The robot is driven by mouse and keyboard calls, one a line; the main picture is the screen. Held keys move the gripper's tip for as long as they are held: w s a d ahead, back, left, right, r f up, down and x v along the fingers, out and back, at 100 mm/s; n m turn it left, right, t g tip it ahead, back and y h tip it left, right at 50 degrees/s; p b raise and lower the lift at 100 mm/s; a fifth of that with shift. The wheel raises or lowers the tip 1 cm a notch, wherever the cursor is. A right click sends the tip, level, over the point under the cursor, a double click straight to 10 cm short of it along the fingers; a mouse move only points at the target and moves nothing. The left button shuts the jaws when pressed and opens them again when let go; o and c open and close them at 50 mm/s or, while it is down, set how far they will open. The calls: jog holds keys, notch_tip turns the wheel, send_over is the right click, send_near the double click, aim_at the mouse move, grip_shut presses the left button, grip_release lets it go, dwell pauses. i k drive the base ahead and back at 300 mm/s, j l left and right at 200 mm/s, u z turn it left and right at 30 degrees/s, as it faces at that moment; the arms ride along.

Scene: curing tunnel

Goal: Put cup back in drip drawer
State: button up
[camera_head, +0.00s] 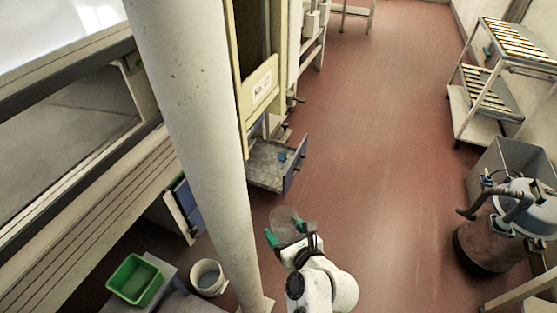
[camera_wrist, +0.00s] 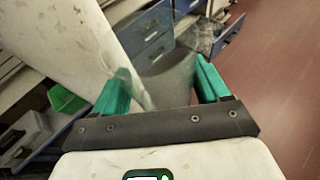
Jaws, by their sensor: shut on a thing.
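A see-through, greyish cup (camera_head: 284,216) is held between the green fingers of my gripper (camera_head: 286,231), above the floor. In the wrist view the cup (camera_wrist: 170,82) sits between the two green fingers of my gripper (camera_wrist: 161,72). An open drawer (camera_head: 266,176) with a blue front sticks out of the cabinet ahead of the cup, apart from it. A small blue thing lies in this drawer. The drawer also shows at the top right of the wrist view (camera_wrist: 230,34), partly hidden.
A thick pale column (camera_head: 190,120) stands left of my gripper. Another blue-fronted drawer (camera_head: 186,208) is behind it. A green bin (camera_head: 134,279) and a white bucket (camera_head: 208,277) are lower left. A drum-like machine (camera_head: 490,240) stands right. The red floor between is clear.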

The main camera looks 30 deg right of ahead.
aim_at(262, 166)
jog(key=i+l, duration=0.25)
jog(key=l, duration=0.15)
jog(key=i+l+u, duration=0.15)
jog(key=i+l, duration=0.3)
jog(key=l, duration=0.35)
jog(key=i+j+u, duration=0.05)
